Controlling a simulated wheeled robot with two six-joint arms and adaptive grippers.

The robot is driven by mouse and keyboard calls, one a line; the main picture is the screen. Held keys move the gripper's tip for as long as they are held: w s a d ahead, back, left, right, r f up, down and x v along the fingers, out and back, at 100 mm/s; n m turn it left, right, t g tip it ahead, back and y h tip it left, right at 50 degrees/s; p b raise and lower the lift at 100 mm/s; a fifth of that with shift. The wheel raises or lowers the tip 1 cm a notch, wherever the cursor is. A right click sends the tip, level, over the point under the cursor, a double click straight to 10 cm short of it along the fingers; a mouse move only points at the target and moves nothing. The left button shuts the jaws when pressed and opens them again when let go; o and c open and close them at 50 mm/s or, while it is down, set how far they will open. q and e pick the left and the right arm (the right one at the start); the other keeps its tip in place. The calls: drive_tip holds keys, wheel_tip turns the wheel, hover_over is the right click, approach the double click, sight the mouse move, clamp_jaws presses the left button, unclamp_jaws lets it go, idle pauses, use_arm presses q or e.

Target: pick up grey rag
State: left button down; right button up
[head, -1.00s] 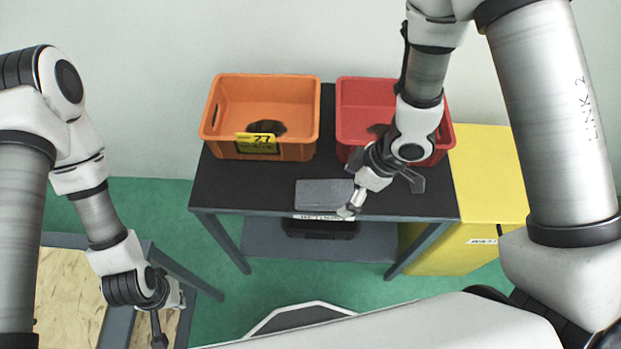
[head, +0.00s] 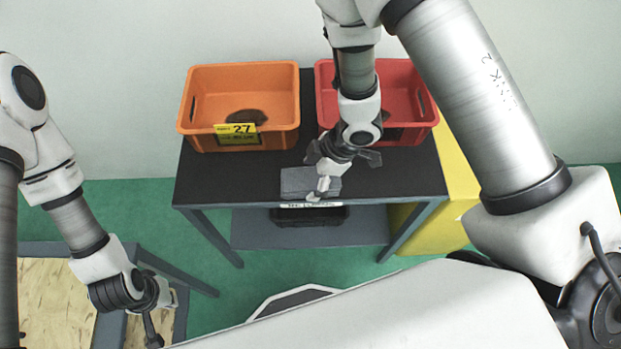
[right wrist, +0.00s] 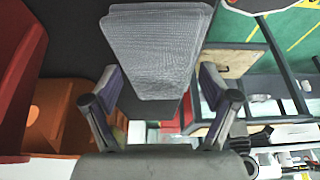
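The grey rag (head: 297,184) lies folded flat near the front edge of the dark table, partly covered by my right gripper in the head view. It also shows in the right wrist view (right wrist: 155,45) as a ribbed grey stack. My right gripper (head: 342,165) is over the rag's right part in the head view. In the right wrist view (right wrist: 160,84) its fingers are open with nothing between them, and the rag lies beyond the tips. My left gripper (head: 158,315) is at the lower left, by the wood-topped stand; its finger opening is unclear.
An orange bin (head: 240,140) with a yellow 27 label and a red bin (head: 412,132) stand on the table (head: 225,185) behind the rag, each with something dark inside. A yellow box (head: 405,225) stands at the right. A dark case (head: 295,216) sits on the lower shelf.

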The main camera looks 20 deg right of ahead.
drive_tip(key=c, duration=0.5)
drive_tip(key=shift+o, duration=0.2)
drive_tip(key=shift+r, duration=0.1)
